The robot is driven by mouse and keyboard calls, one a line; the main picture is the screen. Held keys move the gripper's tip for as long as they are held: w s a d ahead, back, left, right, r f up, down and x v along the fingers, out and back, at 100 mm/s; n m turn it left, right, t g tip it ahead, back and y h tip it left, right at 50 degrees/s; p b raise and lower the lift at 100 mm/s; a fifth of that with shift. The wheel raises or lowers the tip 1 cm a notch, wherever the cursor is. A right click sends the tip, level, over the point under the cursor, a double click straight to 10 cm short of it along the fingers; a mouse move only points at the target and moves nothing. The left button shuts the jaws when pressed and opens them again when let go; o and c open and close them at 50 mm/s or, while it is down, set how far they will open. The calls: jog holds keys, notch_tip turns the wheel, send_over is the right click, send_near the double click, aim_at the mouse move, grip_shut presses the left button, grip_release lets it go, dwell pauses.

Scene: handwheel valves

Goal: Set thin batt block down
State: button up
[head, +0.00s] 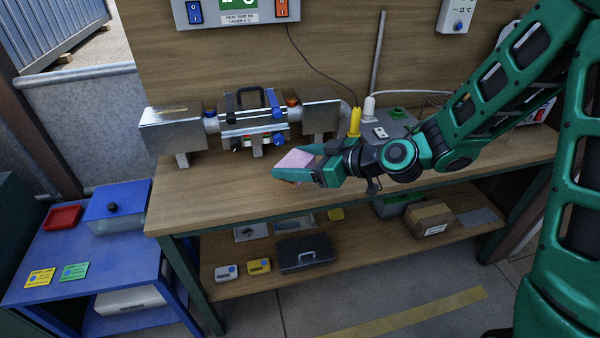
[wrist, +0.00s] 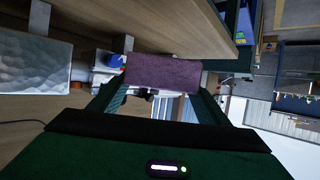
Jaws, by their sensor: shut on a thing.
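A thin pink-purple batt block (head: 295,158) is held between the fingers of my gripper (head: 292,164), just above the wooden workbench (head: 200,205) in the head view. In the wrist view the block (wrist: 162,75) spans the gap between the two green fingers (wrist: 150,98). My gripper is shut on it. Whether the block's underside touches the bench is hard to tell.
A pipe assembly with metal boxes and a blue-handled valve (head: 255,120) stands behind the gripper on the bench. A yellow connector (head: 354,122) is right of it. The front left bench top is clear. A blue table (head: 85,250) with a red tray (head: 62,218) stands at left.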

jog(key=w+f, duration=0.1)
jog(key=w, duration=0.1)
jog(key=w+d+f, duration=0.1)
jog(key=w+f, duration=0.1)
jog(key=w, duration=0.1)
jog(key=w+f, duration=0.2)
jog(key=w, duration=0.1)
jog(key=shift+d, duration=0.35)
jog(key=shift+s+f, duration=0.1)
jog(key=shift+f, duration=1.75)
jog(key=shift+f, duration=0.1)
jog(key=o, duration=1)
jog(key=shift+o, duration=0.2)
jog(key=v, duration=1.2)
